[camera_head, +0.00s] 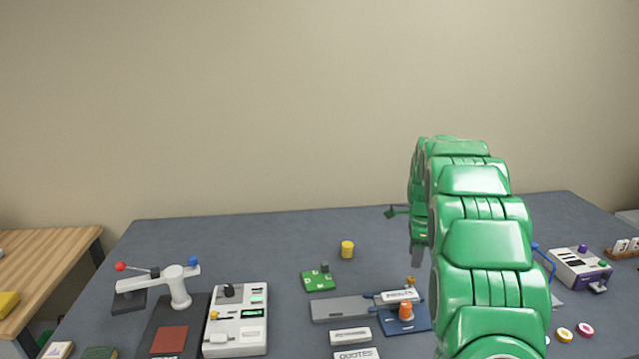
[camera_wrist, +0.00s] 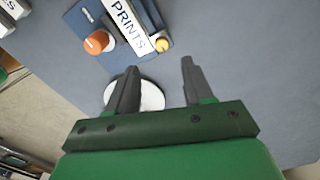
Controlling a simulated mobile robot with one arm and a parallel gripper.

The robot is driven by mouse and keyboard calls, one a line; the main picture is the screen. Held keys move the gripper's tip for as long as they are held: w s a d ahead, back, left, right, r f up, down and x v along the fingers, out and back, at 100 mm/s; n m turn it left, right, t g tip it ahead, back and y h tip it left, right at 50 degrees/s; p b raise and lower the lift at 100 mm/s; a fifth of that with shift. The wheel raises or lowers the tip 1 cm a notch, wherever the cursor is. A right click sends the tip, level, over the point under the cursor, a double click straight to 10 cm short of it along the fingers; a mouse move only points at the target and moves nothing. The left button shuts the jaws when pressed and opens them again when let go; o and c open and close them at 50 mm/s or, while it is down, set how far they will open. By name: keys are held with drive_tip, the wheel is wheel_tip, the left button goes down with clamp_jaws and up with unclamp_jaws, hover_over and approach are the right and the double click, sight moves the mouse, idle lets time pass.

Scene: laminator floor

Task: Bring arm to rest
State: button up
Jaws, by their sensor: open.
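My green arm (camera_head: 480,240) rises at the right of the head view and reaches forward over the grey table (camera_head: 230,235). My gripper (camera_wrist: 160,72) shows in the wrist view with its two dark fingers spread apart and nothing held between them. A round white disc (camera_wrist: 152,97) lies below, partly hidden by the left finger. In the head view the arm hides most of the gripper.
A block marked PRINTS (camera_wrist: 131,25) and an orange knob (camera_wrist: 97,42) lie near the fingers. The head view shows a lever press (camera_head: 178,287), a white control box (camera_head: 240,320), a yellow cylinder (camera_head: 347,249) and a purple-white device (camera_head: 580,268). The table's back middle is mostly clear.

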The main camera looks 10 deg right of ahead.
drive_tip(key=s+a+r+n, duration=0.5)
drive_tip(key=s+a+r, duration=0.15)
drive_tip(key=s, duration=0.45)
drive_tip(key=s+a+r+n, duration=0.5)
drive_tip(key=s+a, duration=0.3)
drive_tip(key=s, duration=0.3)
drive_tip(key=s+a+n, duration=0.2)
drive_tip(key=s+n, duration=0.1)
drive_tip(key=s, duration=0.6)
drive_tip(key=s+a+f+n+g, duration=0.1)
drive_tip(key=s+a+n, duration=0.2)
drive_tip(key=s, duration=0.6)
drive_tip(key=s+a+f+n, duration=0.1)
drive_tip(key=s+a+n, duration=0.2)
drive_tip(key=s, duration=0.6)
drive_tip(key=shift+s+n+g, duration=0.2)
drive_tip(key=shift+n+g, duration=0.2)
drive_tip(key=shift+n, duration=0.8)
